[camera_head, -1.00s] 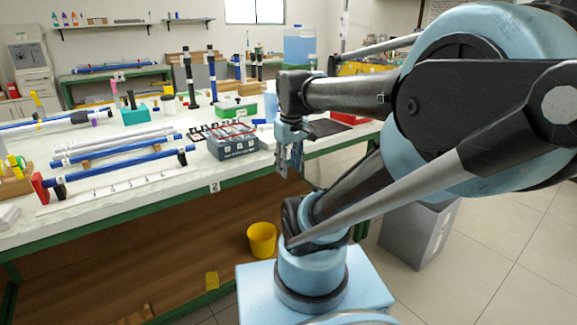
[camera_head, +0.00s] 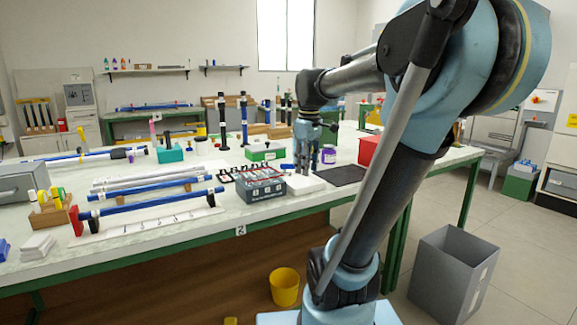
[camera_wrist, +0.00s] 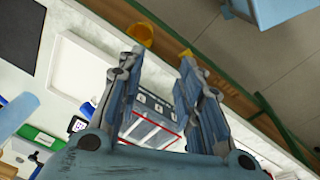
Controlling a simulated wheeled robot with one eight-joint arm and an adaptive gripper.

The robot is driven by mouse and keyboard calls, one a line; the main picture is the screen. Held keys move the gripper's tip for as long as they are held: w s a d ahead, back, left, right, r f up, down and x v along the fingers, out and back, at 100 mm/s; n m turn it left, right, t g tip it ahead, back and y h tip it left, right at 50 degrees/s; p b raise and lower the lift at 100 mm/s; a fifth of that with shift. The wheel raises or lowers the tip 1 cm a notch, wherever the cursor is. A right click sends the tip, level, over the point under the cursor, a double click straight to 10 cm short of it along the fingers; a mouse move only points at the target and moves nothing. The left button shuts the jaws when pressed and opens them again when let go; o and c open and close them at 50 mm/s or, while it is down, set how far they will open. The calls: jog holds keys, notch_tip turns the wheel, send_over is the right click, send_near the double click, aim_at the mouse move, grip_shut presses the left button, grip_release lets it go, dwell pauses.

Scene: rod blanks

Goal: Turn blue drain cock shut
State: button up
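I cannot pick out a blue drain cock with certainty in either current view. A small blue piece (camera_head: 287,167) lies on the workbench (camera_head: 130,238) beside the grey tray box, too small to identify. My gripper (camera_head: 309,172) hangs over the bench's right part, near a white block (camera_head: 305,183) and the tray box (camera_head: 260,185). In the wrist view my gripper (camera_wrist: 161,58) has its two fingers apart with nothing between them; the tray box (camera_wrist: 152,118) shows beyond the gap. A light blue rounded thing (camera_wrist: 16,114) is at the left edge there.
A dark mat (camera_head: 338,175), purple-labelled jar (camera_head: 328,155) and red box (camera_head: 367,150) are near my gripper. Blue rods (camera_head: 150,202) lie to the left. A yellow bucket (camera_head: 285,287) and grey bin (camera_head: 455,272) stand on the floor; open floor is at right.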

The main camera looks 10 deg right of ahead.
jog(key=w+a+r+n+g, duration=0.1)
jog(key=w+a+r+n, duration=0.1)
jog(key=w+r+n, duration=0.5)
jog(key=w+a+r+n, duration=0.15)
jog(key=w+r, duration=0.35)
jog(key=w, duration=0.7)
send_near(288, 166)
jog(key=shift+m, duration=0.45)
jog(key=f, duration=0.5)
jog(key=w+f, duration=0.1)
jog(key=f, duration=0.2)
jog(key=shift+c, duration=0.3)
jog(key=shift+w, duration=0.1)
grip_shut()
